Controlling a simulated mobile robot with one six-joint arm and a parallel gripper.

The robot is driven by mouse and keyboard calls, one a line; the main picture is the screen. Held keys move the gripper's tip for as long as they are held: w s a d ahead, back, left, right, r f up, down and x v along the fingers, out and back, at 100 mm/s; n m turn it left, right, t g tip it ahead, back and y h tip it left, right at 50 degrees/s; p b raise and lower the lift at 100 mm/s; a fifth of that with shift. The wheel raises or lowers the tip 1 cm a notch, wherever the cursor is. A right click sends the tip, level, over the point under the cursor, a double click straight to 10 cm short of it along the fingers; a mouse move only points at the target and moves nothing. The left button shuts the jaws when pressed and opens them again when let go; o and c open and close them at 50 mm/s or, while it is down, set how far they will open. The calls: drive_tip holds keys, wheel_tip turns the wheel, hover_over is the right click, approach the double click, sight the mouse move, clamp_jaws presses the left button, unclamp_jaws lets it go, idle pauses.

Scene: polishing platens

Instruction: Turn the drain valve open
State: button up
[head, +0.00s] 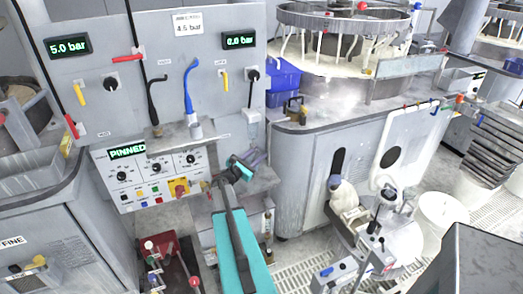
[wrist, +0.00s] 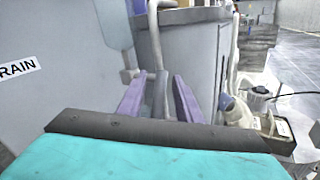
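My gripper (wrist: 158,97) shows its two purple fingers spread apart in the wrist view, above a dark bar and a teal cover. A thin grey upright pipe or lever (wrist: 156,45) stands ahead and shows in the gap between the fingers; I cannot tell whether it is the drain valve, and contact is not visible. A white label, cut off to "RAIN" (wrist: 17,69), is on the grey panel at the left. In the head view my gripper (head: 250,163) is in front of the panel's lower right, beside a small shelf. The drain valve is not clearly identifiable there.
The grey panel (head: 160,75) carries gauges, a blue lever (head: 188,85) and yellow handles. A control box (head: 150,170) sits below. A round platen machine (head: 345,40) stands at the right.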

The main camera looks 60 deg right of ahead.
drive_tip(key=shift+s+d+p, duration=0.2)
drive_tip(key=shift+d+p, duration=0.2)
drive_tip(key=shift+d, duration=1.2)
clamp_jaws()
